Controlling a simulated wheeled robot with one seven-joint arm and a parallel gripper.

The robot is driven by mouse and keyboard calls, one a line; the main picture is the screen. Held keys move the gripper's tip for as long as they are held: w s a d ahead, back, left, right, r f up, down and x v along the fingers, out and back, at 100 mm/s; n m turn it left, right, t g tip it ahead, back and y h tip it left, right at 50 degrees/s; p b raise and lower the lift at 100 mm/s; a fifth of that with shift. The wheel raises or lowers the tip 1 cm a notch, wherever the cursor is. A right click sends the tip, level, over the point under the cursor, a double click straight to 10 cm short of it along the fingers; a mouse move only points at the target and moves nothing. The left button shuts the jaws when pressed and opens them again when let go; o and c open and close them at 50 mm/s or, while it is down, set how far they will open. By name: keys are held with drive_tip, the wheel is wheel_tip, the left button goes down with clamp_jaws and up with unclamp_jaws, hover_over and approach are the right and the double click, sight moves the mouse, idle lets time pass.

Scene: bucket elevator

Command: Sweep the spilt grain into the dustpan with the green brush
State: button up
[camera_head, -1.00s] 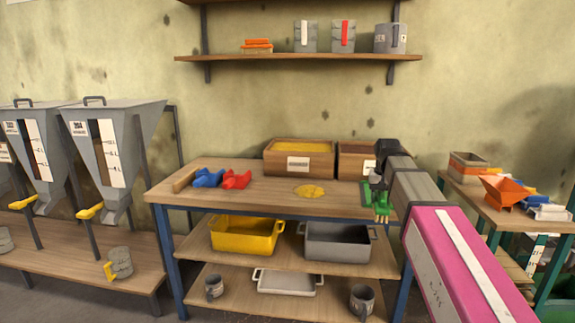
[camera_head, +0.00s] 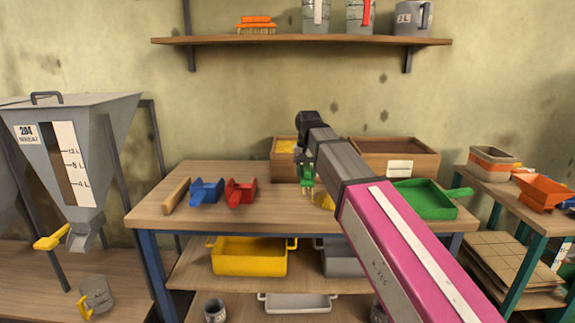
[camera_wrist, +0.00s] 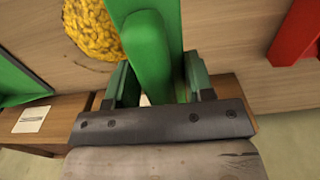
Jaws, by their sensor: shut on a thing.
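My gripper (camera_head: 305,166) is shut on the green brush (camera_head: 307,183) above the table. In the wrist view my gripper's fingers (camera_wrist: 158,85) close on the sides of the brush's green handle (camera_wrist: 148,58). The spilt grain (camera_head: 325,201) is a yellow pile on the table, partly hidden behind my arm. In the wrist view the grain (camera_wrist: 92,26) lies just left of the brush. The green dustpan (camera_head: 424,204) lies on the table right of my arm, and its edge shows in the wrist view (camera_wrist: 22,62). I cannot tell whether the bristles touch the table.
A blue scoop (camera_head: 206,190) and a red scoop (camera_head: 241,191) lie left of the brush, beside a wooden block (camera_head: 176,195). Wooden bins (camera_head: 407,172) stand along the table's back. A yellow tub (camera_head: 249,262) sits on the shelf below. The table's front left is clear.

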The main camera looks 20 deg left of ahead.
drive_tip(key=shift+w+a+f, duration=0.1)
drive_tip(key=shift+w+a, duration=0.15)
drive_tip(key=shift+a, duration=0.15)
drive_tip(key=shift+f, duration=2.4)
drive_tip(key=shift+w+r, duration=0.1)
drive_tip(key=shift+w, duration=0.05)
